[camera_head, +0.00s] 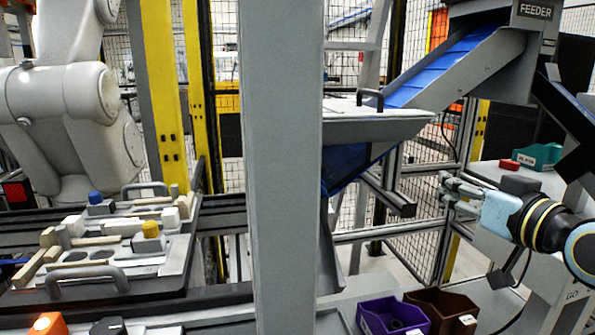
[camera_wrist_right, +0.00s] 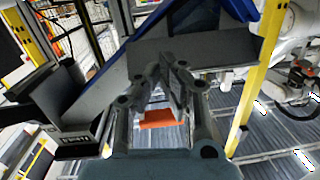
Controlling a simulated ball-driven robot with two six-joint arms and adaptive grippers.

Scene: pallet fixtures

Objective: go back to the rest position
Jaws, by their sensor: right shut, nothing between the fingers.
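My right gripper (camera_head: 444,190) is at the right of the head view, on an arm coming in from the right edge. Its fingers point left, and it is shut and empty, held in the air clear of the bins and the fixture plate. In the right wrist view the fingers (camera_wrist_right: 172,68) come together in front of a grey structure, with an orange patch seen through the gap between the finger links. My left gripper is in neither view.
A feeder chute (camera_head: 455,62) with a blue belt rises behind my right gripper. A purple bin (camera_head: 372,318) and a brown bin (camera_head: 462,301) stand at the front. A grey post (camera_head: 281,170) blocks the middle. A fixture plate (camera_head: 150,262) with blocks lies left.

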